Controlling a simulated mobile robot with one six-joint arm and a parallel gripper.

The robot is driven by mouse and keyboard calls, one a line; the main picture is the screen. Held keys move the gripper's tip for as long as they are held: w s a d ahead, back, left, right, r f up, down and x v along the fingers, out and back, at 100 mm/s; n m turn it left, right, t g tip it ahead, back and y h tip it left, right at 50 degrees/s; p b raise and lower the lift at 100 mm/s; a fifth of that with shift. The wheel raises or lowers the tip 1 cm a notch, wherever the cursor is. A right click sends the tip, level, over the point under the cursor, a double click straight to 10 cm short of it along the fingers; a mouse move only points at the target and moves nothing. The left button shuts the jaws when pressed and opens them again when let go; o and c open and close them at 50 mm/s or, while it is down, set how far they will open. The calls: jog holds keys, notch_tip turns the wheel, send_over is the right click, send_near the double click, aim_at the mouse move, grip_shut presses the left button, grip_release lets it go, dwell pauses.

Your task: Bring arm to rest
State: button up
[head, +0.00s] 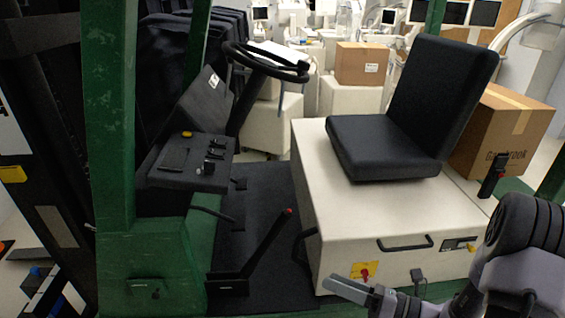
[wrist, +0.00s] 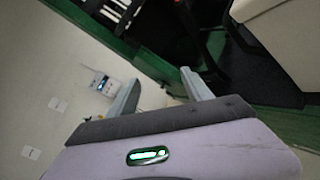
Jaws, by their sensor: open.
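My gripper (head: 354,287) is at the lower right of the head view, in front of the white seat base (head: 385,215) of a green vehicle. In the wrist view my gripper (wrist: 160,77) shows two grey fingers spread apart with nothing between them. The arm links are bent at the right edge of the head view, and part of the arm is cut off by the frame. I cannot tell the exact gap between the fingers and the seat base.
A black seat (head: 385,145) stands on the base, with a cardboard box (head: 515,125) behind it. A steering wheel (head: 265,62) and a lever with a red tip (head: 268,245) are to the left. A green post (head: 108,130) rises at the left. Pale floor shows in the wrist view.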

jog(key=s+a+r+n+g+h, duration=0.3)
jog(key=s+a+r+n+g, duration=0.2)
jog(key=s+n, duration=0.3)
jog(key=s+a+r+n+g+h, duration=0.3)
jog(key=s+a+r+n+g, duration=0.15)
jog(key=n, duration=0.55)
jog(key=s+d+r+n+t+h, duration=0.4)
jog(key=r+n+t+h, duration=0.2)
jog(key=n, duration=0.4)
jog(key=shift+s+d+r+n+h, duration=0.25)
jog(key=shift+n+h, duration=0.15)
jog(key=shift+h, duration=0.1)
jog(key=shift+c, duration=0.5)
